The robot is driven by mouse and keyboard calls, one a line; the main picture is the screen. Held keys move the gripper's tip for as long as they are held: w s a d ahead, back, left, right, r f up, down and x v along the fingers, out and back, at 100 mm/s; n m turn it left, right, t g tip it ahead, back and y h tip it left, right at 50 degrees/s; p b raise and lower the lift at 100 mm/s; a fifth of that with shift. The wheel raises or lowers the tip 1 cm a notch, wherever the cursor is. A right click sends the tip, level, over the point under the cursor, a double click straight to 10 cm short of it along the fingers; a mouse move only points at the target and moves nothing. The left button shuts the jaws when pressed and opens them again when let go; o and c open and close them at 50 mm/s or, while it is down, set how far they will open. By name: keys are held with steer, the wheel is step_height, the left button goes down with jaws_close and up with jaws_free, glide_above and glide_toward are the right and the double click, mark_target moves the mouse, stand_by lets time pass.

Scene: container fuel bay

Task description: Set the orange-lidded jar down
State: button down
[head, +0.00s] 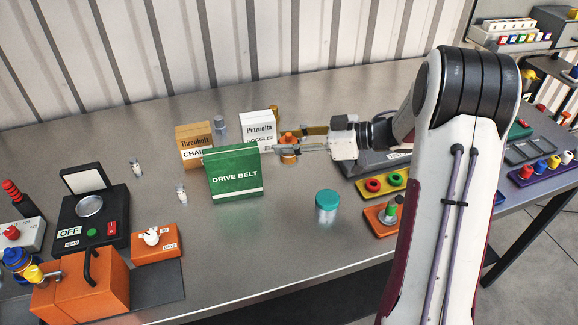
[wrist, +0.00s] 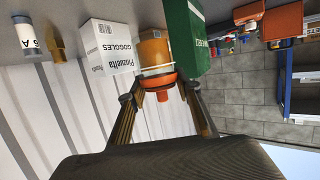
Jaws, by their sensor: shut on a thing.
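The orange-lidded jar (head: 288,152) is between the fingers of my gripper (head: 287,142), just right of the green DRIVE BELT box (head: 234,172) in the head view. My gripper is shut on it. In the wrist view the orange lid (wrist: 159,82) shows between the two fingers (wrist: 160,92), with its knob towards the camera.
The white GOGGLES box (head: 258,128) stands behind the jar, and the Threebolt box (head: 193,145) to the left. A teal-lidded jar (head: 327,206) stands in front. A yellow tray (head: 382,184) lies to the right. Table between the green box and teal-lidded jar is clear.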

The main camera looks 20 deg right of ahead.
mark_target(290, 163)
steer(key=shift+f, duration=1.75)
steer(key=shift+f, duration=1.9)
steer(key=shift+f, duration=0.15)
steer(key=c, duration=1.4)
jaws_free()
steer(key=shift+c, duration=0.2)
steer(key=shift+s+d+r, duration=0.1)
steer(key=shift+d+r, duration=0.05)
steer(key=shift+r, duration=0.1)
steer(key=v, duration=1.1)
steer(key=shift+d, duration=0.25)
